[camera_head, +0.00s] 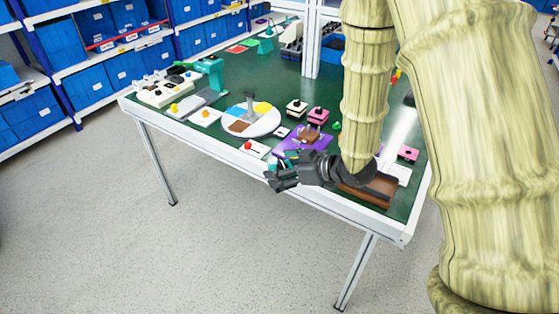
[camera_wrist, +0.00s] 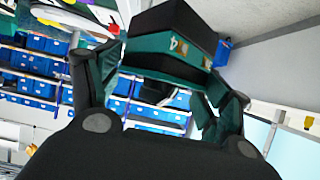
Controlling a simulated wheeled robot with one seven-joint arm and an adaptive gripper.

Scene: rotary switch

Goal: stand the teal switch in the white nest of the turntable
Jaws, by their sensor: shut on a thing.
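My gripper (camera_head: 278,176) is beyond the front edge of the table, in the air. It is shut on the teal switch (camera_wrist: 168,53), a black and teal block with small orange and white marks, held tilted between the two fingers in the wrist view. In the head view the switch is mostly hidden by the fingers; only a little teal shows. The turntable (camera_head: 262,124) is a round white disc on the table, up and left of my gripper. It has blue, yellow and brown patches and a grey upright post.
A small white block with a red knob (camera_head: 254,147) sits between the turntable and the table's front edge. A purple mat (camera_head: 292,143) and a pink switch (camera_head: 318,116) lie right of the turntable. A brown tray (camera_head: 372,192) is under my arm. Teal equipment (camera_head: 211,70) stands back left.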

